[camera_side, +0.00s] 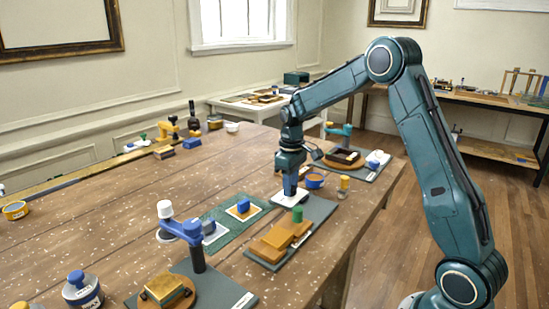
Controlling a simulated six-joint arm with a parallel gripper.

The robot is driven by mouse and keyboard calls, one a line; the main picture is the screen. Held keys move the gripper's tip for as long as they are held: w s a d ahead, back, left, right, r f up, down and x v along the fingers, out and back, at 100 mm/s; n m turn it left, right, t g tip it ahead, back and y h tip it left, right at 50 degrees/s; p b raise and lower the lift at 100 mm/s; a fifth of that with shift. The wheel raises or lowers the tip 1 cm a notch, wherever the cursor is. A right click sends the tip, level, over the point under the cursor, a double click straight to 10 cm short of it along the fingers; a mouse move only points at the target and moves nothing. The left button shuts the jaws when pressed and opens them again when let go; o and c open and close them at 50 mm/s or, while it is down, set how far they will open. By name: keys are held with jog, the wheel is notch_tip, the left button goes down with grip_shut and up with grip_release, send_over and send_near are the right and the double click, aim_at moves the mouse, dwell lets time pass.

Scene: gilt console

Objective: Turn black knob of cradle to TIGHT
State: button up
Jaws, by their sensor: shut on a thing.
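The cradle is a stepped tan wooden block (278,242) with a green knob (297,214) on top, on a dark grey base (322,209). A white dial plate (279,198) lies at the far end of that base. My gripper (290,194) points straight down over this plate, with its blue fingers low and shut on the black knob. The jaws cover the knob, so its pointer and the marks on the plate cannot be read.
A green mat (216,240) with a blue-topped block (243,206) lies left of the cradle. A blue-armed stand (197,258) rises in front. A blue-and-orange cup (315,180) and a small yellow bottle (343,186) stand close right of my gripper.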

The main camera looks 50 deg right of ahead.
jog(key=m, duration=1.3)
jog(key=shift+m, duration=0.3)
dwell(0.3)
jog(key=o, duration=1)
jog(key=shift+r, duration=0.1)
notch_tip(320, 180, up, 14)
jog(key=shift+f, duration=0.15)
